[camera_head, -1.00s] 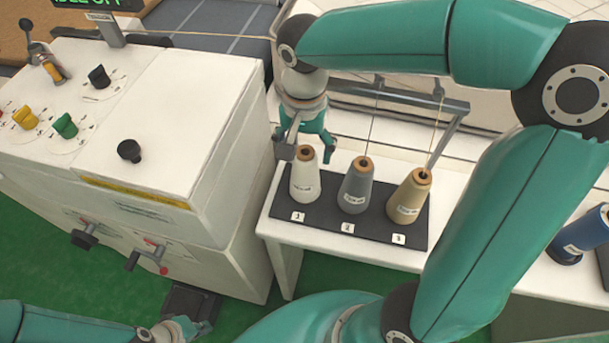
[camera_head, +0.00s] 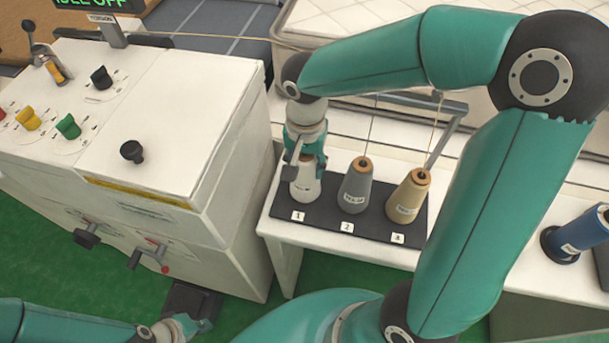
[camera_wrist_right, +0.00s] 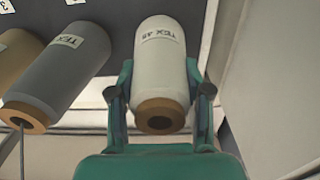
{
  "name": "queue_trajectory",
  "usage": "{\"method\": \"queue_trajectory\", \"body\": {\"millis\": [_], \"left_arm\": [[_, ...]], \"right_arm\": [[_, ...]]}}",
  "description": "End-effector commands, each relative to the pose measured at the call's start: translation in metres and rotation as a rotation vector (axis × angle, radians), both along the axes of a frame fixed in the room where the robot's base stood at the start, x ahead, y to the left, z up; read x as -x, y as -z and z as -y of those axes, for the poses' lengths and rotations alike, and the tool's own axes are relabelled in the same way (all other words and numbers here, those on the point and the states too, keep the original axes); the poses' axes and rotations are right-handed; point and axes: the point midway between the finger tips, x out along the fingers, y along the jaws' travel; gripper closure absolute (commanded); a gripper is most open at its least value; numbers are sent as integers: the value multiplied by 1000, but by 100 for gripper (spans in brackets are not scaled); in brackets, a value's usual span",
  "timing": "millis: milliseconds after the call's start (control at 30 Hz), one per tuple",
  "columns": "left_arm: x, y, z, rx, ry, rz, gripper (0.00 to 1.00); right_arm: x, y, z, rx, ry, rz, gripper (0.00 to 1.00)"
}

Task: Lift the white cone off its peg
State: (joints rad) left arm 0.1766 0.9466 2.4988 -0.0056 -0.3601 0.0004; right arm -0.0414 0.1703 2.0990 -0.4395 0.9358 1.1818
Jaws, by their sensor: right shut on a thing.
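The white cone (camera_head: 305,190) stands upright at position 1 on the dark base board (camera_head: 330,222), with its top hidden behind my right gripper in the head view. My right gripper (camera_head: 305,170) reaches down over it and is shut on it. In the right wrist view the white cone (camera_wrist_right: 160,65) shows its label and brown tip, with the fingers of my right gripper (camera_wrist_right: 160,100) on either side. The peg is hidden inside the cone. My left gripper (camera_head: 190,326) is at the bottom left, low and away from the cones; its fingers are too unclear to judge.
A grey cone (camera_head: 355,188) stands close to the right at position 2, and a tan cone (camera_head: 407,197) at position 3. Threads rise from both towards a grey rail (camera_head: 440,105). A white machine cabinet (camera_head: 190,130) stands left. A blue cone (camera_head: 580,235) is far right.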

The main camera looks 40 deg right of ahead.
Motion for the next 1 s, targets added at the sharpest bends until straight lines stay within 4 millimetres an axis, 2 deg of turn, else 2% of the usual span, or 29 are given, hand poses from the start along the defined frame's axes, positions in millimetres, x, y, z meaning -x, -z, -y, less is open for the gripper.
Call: {"method": "queue_trajectory", "body": {"millis": [33,133,567,767,1000], "left_arm": [[0,0,0,0,0,0,100],[0,0,0,0,0,0,100],[0,0,0,0,0,0,100],[0,0,0,0,0,0,100],[0,0,0,0,0,0,100]], "right_arm": [[0,0,0,0,0,0,82],[0,0,0,0,0,0,98],[-1,-8,0,0,0,3,98],[-1,-29,0,0,0,6,98],[-2,-74,-1,0,-1,8,98]]}}
